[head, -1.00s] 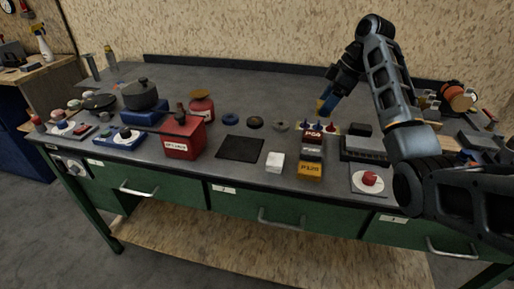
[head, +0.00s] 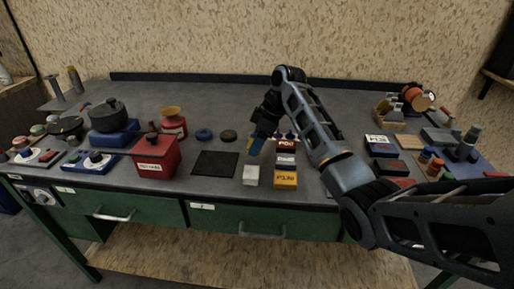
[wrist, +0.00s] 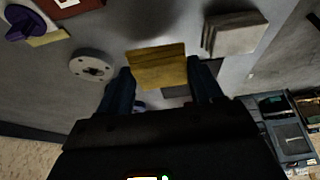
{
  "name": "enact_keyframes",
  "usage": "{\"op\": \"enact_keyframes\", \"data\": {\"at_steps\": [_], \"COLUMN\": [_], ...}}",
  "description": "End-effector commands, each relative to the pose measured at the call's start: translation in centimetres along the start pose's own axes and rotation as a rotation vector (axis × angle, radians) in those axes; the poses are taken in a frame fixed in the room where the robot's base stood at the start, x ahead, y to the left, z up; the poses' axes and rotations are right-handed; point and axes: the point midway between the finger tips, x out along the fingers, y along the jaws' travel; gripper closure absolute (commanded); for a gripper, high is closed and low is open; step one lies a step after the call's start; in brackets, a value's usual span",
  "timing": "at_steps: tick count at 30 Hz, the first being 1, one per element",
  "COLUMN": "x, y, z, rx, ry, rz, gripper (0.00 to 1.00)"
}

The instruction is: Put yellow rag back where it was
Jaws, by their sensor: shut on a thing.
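The yellow rag (wrist: 157,66) shows in the wrist view as a flat, folded yellow piece between the two fingertips. My gripper (wrist: 163,82) is shut on it, and the rag sticks out past the fingers. In the head view my gripper (head: 257,146) points down over the bench, just behind the white block (head: 251,175) and right of the black mat (head: 215,163).
Stacked labelled boxes (head: 285,179) stand right of the gripper. A red box (head: 156,157) stands left of the mat. A grey round disc (wrist: 92,66) lies near the fingers in the wrist view. Free bench top (head: 205,103) lies behind.

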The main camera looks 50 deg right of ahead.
Motion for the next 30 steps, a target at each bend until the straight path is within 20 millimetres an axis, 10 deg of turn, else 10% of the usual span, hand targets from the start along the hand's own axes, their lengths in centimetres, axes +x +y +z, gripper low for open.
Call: {"op": "enact_keyframes", "data": {"at_steps": [17,18,30], "x": [3.0,3.0,2.9], "y": [0.0,0.0,0.0], "z": [1.3,1.3,1.3], "rx": [0.0,0.0,0.0], "ry": [0.0,0.0,0.0], "rz": [-0.001,0.0,0.0], "gripper": [0.59,0.33,0.09]}}
